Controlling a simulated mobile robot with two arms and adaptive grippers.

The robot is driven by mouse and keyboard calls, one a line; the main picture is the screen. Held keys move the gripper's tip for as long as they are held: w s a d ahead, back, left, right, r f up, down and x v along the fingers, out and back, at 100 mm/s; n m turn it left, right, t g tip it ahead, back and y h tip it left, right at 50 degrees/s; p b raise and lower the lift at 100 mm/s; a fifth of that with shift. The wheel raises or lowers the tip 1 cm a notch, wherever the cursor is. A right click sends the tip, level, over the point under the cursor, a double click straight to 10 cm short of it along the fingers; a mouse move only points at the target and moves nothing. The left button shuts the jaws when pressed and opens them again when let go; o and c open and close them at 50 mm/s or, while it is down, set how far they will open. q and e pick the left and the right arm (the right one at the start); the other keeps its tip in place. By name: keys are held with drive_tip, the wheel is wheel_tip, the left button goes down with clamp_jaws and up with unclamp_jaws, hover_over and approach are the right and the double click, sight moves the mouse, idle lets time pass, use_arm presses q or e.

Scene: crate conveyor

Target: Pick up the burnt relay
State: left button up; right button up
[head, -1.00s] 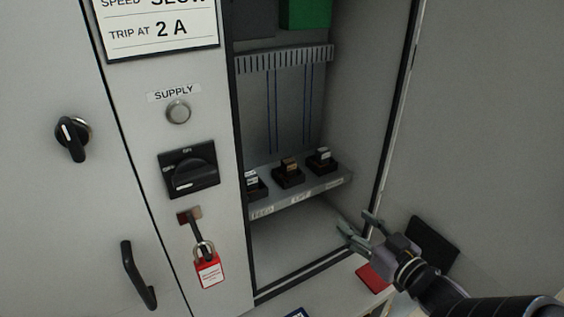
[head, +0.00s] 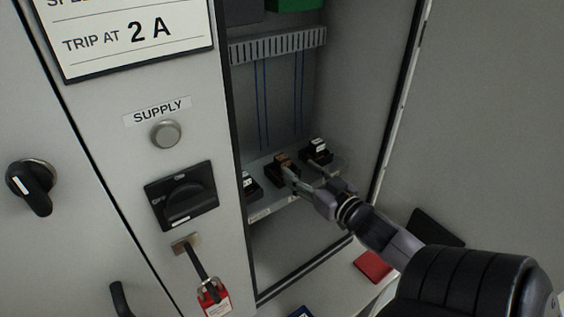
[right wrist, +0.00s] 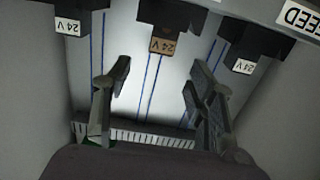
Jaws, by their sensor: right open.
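Three relays stand in a row in dark sockets on a shelf in the open cabinet. The middle relay (head: 283,161) has a browned top, and in the right wrist view its 24 V label (right wrist: 163,45) is brown, so it looks burnt. The right-hand relay (head: 318,145) and the left-hand one (head: 247,181) have white labels. My right gripper (head: 297,181) is inside the cabinet, just in front of the middle relay. In the right wrist view its fingers (right wrist: 158,80) are apart and empty, with the brown relay beyond the gap. My left gripper is not in view.
The cabinet's door frame edge (head: 395,130) stands close right of my arm. A slotted duct (head: 278,45) crosses above the relays. Left are a black rotary switch (head: 183,196) and a red padlock tag (head: 214,300). A red item (head: 373,265) lies below.

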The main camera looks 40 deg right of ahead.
sight(286, 162)
drive_tip(key=w, duration=0.3)
drive_tip(key=shift+w+d+p, duration=0.15)
drive_tip(key=shift+w+p, duration=0.15)
drive_tip(key=w, duration=0.1)
drive_tip(key=w+p, duration=0.1)
drive_tip(key=w, duration=0.1)
drive_tip(key=w+f, duration=0.1)
drive_tip(key=w, duration=0.1)
drive_tip(key=shift+d+p, duration=0.25)
drive_tip(key=shift+p, duration=0.15)
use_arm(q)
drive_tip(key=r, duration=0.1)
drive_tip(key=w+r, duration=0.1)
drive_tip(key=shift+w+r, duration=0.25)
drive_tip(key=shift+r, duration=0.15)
use_arm(e)
drive_tip(key=shift+c, duration=0.3)
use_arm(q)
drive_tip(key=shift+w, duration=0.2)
use_arm(e)
clamp_jaws()
